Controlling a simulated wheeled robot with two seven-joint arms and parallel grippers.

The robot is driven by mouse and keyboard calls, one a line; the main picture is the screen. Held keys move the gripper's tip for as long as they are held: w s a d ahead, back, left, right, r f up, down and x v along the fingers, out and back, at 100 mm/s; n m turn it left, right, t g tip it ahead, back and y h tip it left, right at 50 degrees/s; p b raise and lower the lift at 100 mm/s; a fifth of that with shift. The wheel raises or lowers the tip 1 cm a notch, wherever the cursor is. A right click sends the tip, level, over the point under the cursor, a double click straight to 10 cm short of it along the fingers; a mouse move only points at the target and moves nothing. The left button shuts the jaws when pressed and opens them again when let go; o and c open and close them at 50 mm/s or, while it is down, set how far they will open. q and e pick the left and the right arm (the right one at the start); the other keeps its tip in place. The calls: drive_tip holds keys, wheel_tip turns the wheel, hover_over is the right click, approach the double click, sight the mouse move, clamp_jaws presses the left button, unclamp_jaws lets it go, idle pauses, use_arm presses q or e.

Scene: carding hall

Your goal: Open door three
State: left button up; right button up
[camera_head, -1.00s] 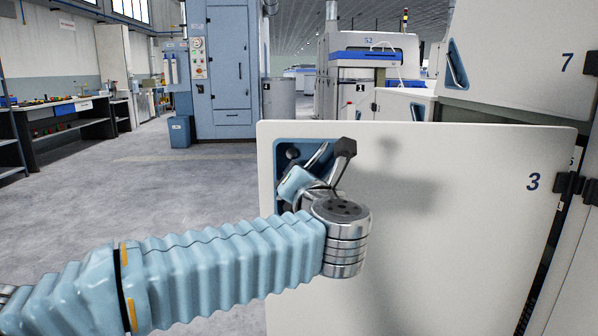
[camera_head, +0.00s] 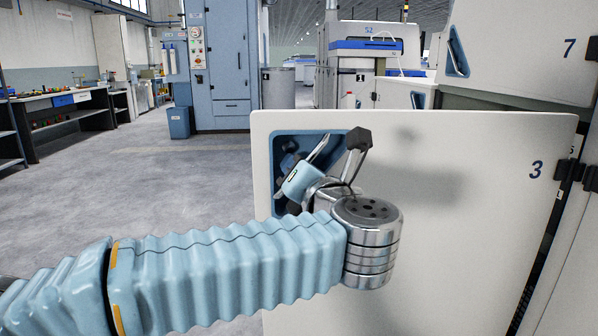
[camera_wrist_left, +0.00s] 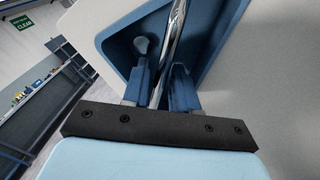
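Door three (camera_head: 450,230) is a broad white panel marked 3, hinged on black hinges (camera_head: 570,172) at its right side. It stands swung out from the machine, its free edge at the left. Near that edge is a blue triangular recess (camera_head: 278,150) with a chrome bar handle (camera_head: 319,147). My left gripper (camera_head: 298,165) is at the recess, its tips partly hidden in the head view. In the left wrist view the chrome bar (camera_wrist_left: 176,30) runs between the two blue fingers (camera_wrist_left: 160,85), which close around it. My right gripper is not in view.
The white panel marked 7 (camera_head: 520,45) is above right. A blue cabinet (camera_head: 222,70) and a machine (camera_head: 368,60) stand behind the door. A workbench (camera_head: 65,115) is at the far left. The grey floor (camera_head: 150,190) left of the door is clear.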

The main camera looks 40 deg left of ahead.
use_arm(q)
drive_tip(key=shift+o, duration=0.5)
drive_tip(key=shift+d, duration=0.1)
drive_tip(key=b+v, duration=0.2)
drive_tip(key=v, duration=1.1)
drive_tip(key=shift+s+d, duration=0.2)
drive_tip(key=shift+d, duration=0.05)
